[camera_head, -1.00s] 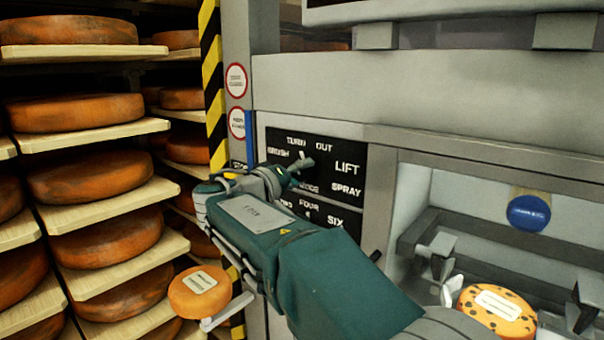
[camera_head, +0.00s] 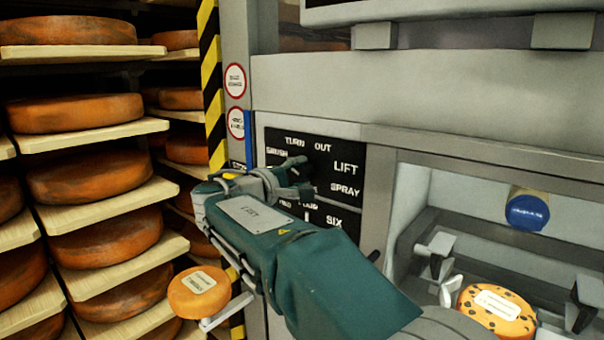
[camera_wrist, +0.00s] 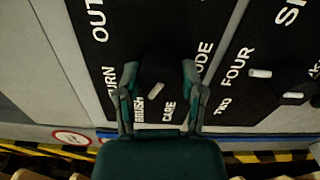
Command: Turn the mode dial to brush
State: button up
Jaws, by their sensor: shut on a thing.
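The mode dial is a dark knob (camera_head: 293,164) on the black upper panel (camera_head: 326,150), with TURN, OUT, LIFT, SPRAY and BRUSH labels around it. In the wrist view the dial (camera_wrist: 157,68) sits between my two fingers, and its white mark lies on the side by the BRUSH label (camera_wrist: 139,109), slanting towards it. CARE (camera_wrist: 168,112) is just right of that label. My gripper (camera_head: 291,178) is shut on the dial, with one finger on each side. The gripper partly hides the dial and lower labels in the head view.
A second dial (camera_wrist: 292,96) with number labels sits beside the mode dial. Cheese shelves (camera_head: 110,190) stand at left behind a striped post (camera_head: 213,90). A recess at right holds a blue cap (camera_head: 527,210) and a spotted cheese (camera_head: 497,310). A small labelled cheese (camera_head: 199,292) is below my arm.

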jog(key=shift+a+f+n, duration=0.3)
jog(key=shift+f, duration=0.05)
jog(key=o, duration=1)
jog(key=shift+o, duration=0.7)
jog(key=shift+a, duration=0.15)
jog(key=shift+a+r, duration=0.1)
jog(key=shift+a, duration=0.1)
jog(key=shift+d+r, duration=0.1)
jog(key=shift+d, duration=0.1)
jog(key=shift+s, duration=0.2)
jog(key=v, duration=1.1)
jog(key=shift+s+a, duration=0.15)
jog(key=shift+a, duration=0.3)
